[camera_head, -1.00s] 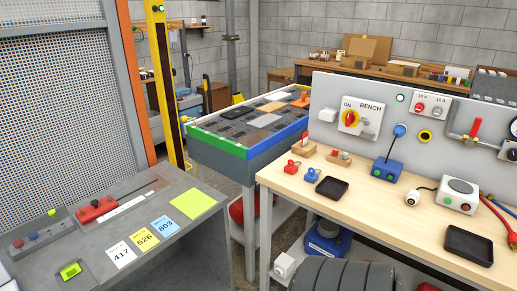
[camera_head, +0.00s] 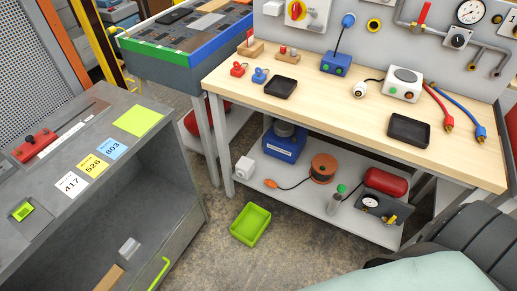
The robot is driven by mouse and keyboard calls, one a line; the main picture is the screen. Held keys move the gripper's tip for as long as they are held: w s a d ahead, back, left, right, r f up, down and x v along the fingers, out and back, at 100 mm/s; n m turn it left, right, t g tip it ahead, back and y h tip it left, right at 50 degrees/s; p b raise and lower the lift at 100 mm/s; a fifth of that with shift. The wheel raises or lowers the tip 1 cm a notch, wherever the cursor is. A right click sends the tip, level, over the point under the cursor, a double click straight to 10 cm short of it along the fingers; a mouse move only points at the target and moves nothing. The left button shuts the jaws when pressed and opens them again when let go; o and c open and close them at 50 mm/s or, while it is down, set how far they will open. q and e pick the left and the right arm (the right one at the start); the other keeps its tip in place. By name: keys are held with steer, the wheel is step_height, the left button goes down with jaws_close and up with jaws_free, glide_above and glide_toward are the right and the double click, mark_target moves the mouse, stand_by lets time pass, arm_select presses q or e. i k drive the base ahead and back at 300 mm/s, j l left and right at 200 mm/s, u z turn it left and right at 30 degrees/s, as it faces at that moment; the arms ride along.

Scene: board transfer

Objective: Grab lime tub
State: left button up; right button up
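The lime tub (camera_head: 250,224) is a small, open, rectangular box on the concrete floor, between the grey cabinet and the wooden workbench. Its inside looks empty and it stands upright, slightly turned. Nothing touches it. Neither of my grippers is in view.
The grey cabinet (camera_head: 190,190) stands left of the tub, with a lime handle (camera_head: 160,272) low on its front. The workbench (camera_head: 330,107) has a lower shelf (camera_head: 300,203) behind and right of the tub, holding a blue device (camera_head: 284,143) and an orange reel (camera_head: 323,168). Floor around the tub is clear.

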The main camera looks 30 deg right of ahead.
mark_target(250, 225)
steer(key=z, duration=0.75)
